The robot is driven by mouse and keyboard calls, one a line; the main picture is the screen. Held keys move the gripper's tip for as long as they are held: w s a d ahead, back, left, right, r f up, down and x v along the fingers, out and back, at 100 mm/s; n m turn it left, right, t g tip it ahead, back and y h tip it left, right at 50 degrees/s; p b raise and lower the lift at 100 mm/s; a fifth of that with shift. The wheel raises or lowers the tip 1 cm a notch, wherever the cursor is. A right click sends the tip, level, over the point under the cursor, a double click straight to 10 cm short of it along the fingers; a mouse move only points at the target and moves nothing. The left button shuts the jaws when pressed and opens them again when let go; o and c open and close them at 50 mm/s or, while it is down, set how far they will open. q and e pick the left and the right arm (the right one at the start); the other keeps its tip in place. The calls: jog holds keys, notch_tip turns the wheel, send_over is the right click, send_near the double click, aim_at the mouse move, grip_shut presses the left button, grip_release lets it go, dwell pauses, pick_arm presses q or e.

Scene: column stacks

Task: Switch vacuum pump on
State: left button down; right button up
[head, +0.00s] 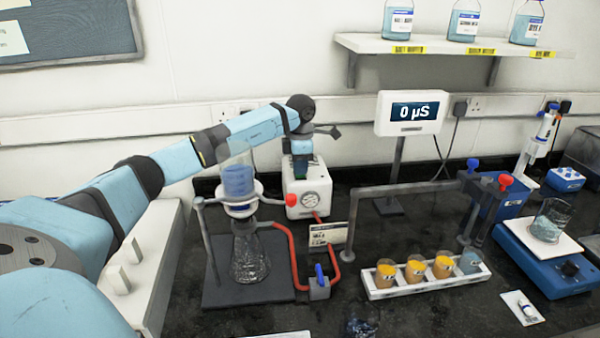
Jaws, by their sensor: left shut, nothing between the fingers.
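The white vacuum pump (307,209) stands at the back of the bench, left of centre, with a round gauge on its front. A red part shows on the left of that front. My left arm reaches across to it from the left. My left gripper (303,178) points down at the top of the pump, shut with nothing in it. The wrist and gripper cover part of the pump's top. I cannot tell whether the fingertips touch it or which way a switch there is set. My right gripper is not in view.
A filter flask (249,252) with a blue-filled funnel (238,182) stands in front-left of the pump. A red hose (292,253) runs to a blue-handled valve (320,282). A meter (411,113) reads 0 µS. A beaker rack (425,279) and blue balance (540,262) are right.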

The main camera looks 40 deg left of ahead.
pick_arm(q)
jog(key=shift+f, duration=0.25)
jog(key=shift+r, duration=0.15)
jog(key=shift+r+p, duration=2.4)
jog(key=shift+r, duration=1)
